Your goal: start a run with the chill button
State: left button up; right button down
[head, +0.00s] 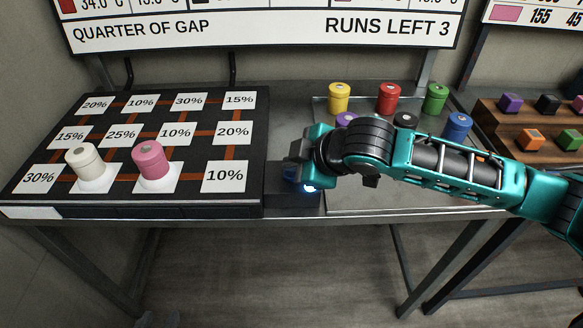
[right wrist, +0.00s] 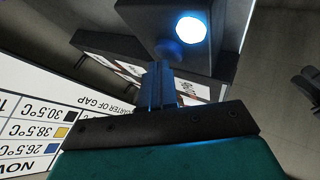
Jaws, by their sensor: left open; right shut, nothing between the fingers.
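The dark button box (head: 292,200) stands at the table's front, just right of the black percent board. Its blue chill button (head: 290,173) is partly hidden by my right gripper (head: 294,165), and a bright blue-white lamp glows beside it. The right wrist view shows the box (right wrist: 150,22), the dark blue button (right wrist: 170,49) and the lit lamp (right wrist: 190,30). My right gripper (right wrist: 158,68) is shut and empty, with its fingertips close to the button; I cannot tell whether they touch. My left gripper is out of view.
The percent board (head: 120,135) carries a white canister (head: 84,165) and a pink canister (head: 150,160) on its front row. A metal tray (head: 400,195) holds several coloured canisters. The sign (head: 270,28) reads RUNS LEFT 3. Coloured blocks sit on a wooden rack (head: 497,140) at right.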

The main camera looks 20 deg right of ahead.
jog(key=shift+r+p, duration=0.95)
jog(key=shift+p, duration=0.35)
notch_tip(320, 180, up, 5)
jog(key=p, duration=0.6)
